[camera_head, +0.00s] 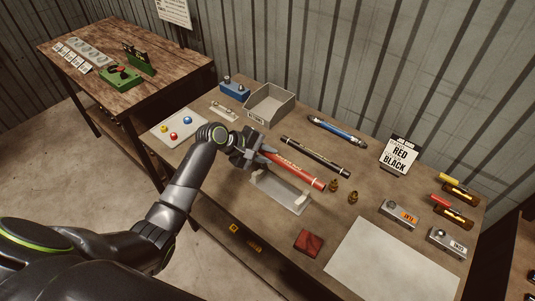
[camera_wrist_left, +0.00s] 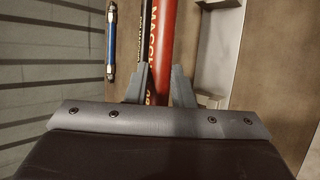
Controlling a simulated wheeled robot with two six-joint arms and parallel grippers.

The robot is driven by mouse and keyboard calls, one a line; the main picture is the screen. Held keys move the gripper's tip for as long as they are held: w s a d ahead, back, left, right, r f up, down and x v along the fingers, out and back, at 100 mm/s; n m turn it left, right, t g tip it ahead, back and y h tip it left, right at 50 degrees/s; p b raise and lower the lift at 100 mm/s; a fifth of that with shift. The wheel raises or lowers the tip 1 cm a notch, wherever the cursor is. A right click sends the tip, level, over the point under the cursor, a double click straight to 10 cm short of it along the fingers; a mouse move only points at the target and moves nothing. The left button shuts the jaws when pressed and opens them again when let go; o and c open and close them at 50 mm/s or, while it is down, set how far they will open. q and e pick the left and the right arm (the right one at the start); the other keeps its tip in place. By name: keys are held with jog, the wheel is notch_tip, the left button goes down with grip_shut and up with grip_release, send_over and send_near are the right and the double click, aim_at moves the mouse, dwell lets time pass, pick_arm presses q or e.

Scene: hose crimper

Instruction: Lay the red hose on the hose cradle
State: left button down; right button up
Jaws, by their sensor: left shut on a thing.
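The red hose (camera_head: 296,170) has lettering along its side and lies lengthwise away from my left gripper (camera_head: 258,157). My left gripper is shut on the hose near its left end. The hose also shows between the fingers in the left wrist view (camera_wrist_left: 161,35). The hose cradle (camera_head: 280,196) is a pale metal tray with raised supports, just in front of the hose in the head view. The hose appears beside and partly above the cradle's back edge; its exact height is unclear. The cradle shows at the right in the left wrist view (camera_wrist_left: 228,45). My right gripper is out of view.
A black hose (camera_head: 316,157) and a blue hose (camera_head: 338,130) lie behind the red hose. Two brass fittings (camera_head: 352,197) stand near its right end. A grey bin (camera_head: 270,104), a red block (camera_head: 308,243), a white sheet (camera_head: 390,268) and a "RED BLACK" sign (camera_head: 399,155) are on the table.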

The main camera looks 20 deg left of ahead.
pick_arm(q)
jog(key=shift+r, duration=0.2)
notch_tip(320, 180, down, 8)
jog(key=b, duration=0.4)
jog(key=shift+d, duration=0.15)
jog(key=shift+f+b, duration=0.55)
jog(key=shift+f, duration=0.5)
jog(key=shift+f+b, duration=0.3)
jog(key=shift+f, duration=0.25)
jog(key=c, duration=1.2)
grip_release()
jog(key=shift+o, duration=0.2)
